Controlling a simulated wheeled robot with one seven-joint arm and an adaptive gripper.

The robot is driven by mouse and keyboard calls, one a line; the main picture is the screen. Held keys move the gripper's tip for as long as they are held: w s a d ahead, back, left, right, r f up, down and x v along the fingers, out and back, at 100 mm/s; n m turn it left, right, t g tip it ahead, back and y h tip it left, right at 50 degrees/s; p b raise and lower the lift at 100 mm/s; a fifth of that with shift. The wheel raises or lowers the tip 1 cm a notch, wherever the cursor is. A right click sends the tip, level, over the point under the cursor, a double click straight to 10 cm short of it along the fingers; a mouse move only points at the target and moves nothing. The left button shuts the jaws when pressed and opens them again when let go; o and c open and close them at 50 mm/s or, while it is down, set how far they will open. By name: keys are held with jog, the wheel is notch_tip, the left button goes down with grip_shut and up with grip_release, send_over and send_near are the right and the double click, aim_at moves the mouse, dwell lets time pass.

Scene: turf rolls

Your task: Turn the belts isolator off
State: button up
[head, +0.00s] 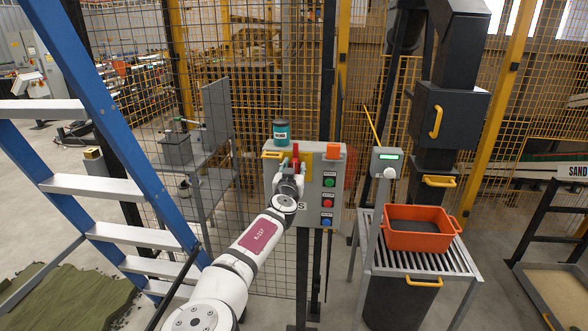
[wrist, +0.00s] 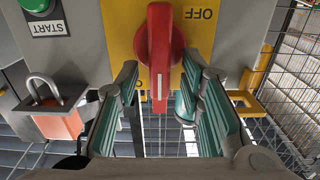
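The belts isolator is a red rotary handle (wrist: 159,50) on a yellow plate (wrist: 118,22), fixed to a grey control box (head: 312,210). In the wrist view, which shows the lettering upside down, the handle stands vertical. Its white line points to the picture's bottom, away from the "OFF" lettering (wrist: 199,13). My gripper (wrist: 158,75) is open, one finger on each side of the handle's lower end, with small gaps visible. In the head view my gripper (head: 291,184) is in front of the box, hiding part of the plate and handle.
Green (head: 329,181), red (head: 327,203) and blue (head: 326,220) buttons sit right of my gripper. A teal-and-dark container (head: 281,133) is above the box. A blue ladder (head: 120,150) stands left; an orange tub (head: 420,240) right.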

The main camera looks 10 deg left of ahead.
jog(key=shift+c, duration=0.2)
grip_shut()
jog(key=n+b, duration=0.2)
jog(key=n, duration=0.2)
jog(key=a+f+n+b, duration=0.1)
jog(key=n, duration=0.4)
jog(key=a+n+b, duration=0.1)
jog(key=n+b, duration=0.1)
jog(key=n, duration=0.2)
jog(key=shift+f+n+b, duration=0.15)
jog(key=shift+n+b, duration=0.2)
jog(key=shift+n, duration=0.05)
jog(key=shift+f+n+b, duration=0.15)
jog(key=shift+n, duration=0.85)
jog(key=shift+f+n+b, duration=0.15)
jog(key=shift+n, duration=0.85)
